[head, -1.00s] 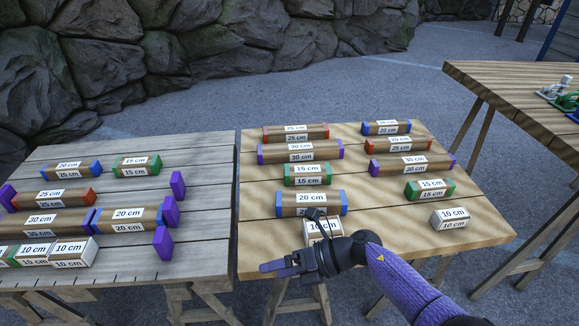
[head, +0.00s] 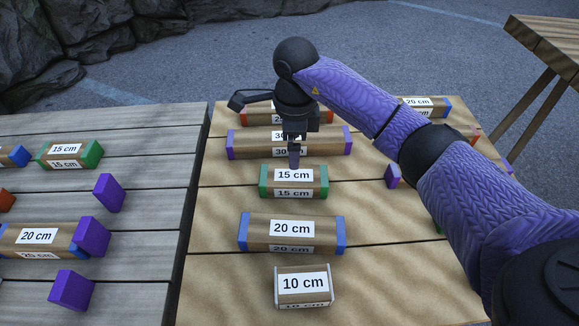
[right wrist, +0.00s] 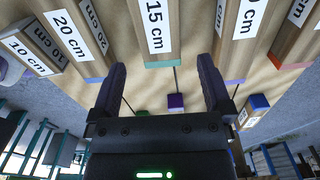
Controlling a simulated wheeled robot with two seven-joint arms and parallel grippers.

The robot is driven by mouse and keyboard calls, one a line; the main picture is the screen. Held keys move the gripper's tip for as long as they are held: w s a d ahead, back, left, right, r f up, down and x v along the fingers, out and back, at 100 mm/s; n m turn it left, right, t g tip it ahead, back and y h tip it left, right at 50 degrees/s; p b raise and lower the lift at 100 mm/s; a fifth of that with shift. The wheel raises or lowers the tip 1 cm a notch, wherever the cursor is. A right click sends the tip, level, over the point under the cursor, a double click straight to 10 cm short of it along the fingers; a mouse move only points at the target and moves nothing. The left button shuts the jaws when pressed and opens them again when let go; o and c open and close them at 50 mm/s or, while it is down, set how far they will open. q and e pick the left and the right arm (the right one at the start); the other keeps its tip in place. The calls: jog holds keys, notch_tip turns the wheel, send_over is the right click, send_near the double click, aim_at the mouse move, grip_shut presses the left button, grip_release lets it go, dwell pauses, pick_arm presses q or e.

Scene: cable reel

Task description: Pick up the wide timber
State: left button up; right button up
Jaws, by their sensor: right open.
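Wooden timbers with coloured ends and length labels lie on the right table. The longest here is a 30 cm timber with purple ends (head: 250,145), its middle partly hidden by my right gripper. In the right wrist view, a purple-ended timber (right wrist: 240,35) is behind the right finger. My right gripper (head: 294,158) points down around the gap between the 30 cm timber and the green-ended 15 cm timber (head: 294,191). In the right wrist view, its jaws (right wrist: 162,85) are apart and empty, with the 15 cm timber (right wrist: 158,30) beyond them. My left gripper is out of view.
A blue-ended 20 cm timber (head: 290,244) and a white-ended 10 cm timber (head: 303,290) lie in front. An orange-ended timber (head: 318,117) lies behind. The left table (head: 130,255) holds more timbers and loose purple blocks (head: 91,237). A gap separates the tables.

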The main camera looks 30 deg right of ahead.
aim_at(294, 175)
jog(key=f+b, duration=0.2)
jog(key=f, duration=0.1)
jog(key=f+b, duration=0.1)
jog(key=f, duration=0.2)
jog(key=f+b, duration=0.2)
jog(key=f, duration=0.1)
jog(key=shift+s+a+f+b, duration=0.1)
jog(key=shift+s+f+b, duration=0.15)
jog(key=shift+f+b, duration=0.15)
jog(key=shift+f, duration=0.2)
jog(key=shift+r, duration=0.3)
jog(key=shift+c, duration=1.3)
jog(key=c, duration=0.7)
jog(key=shift+c, duration=0.8)
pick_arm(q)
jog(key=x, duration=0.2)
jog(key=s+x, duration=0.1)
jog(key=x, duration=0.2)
pick_arm(e)
jog(key=shift+w, duration=0.1)
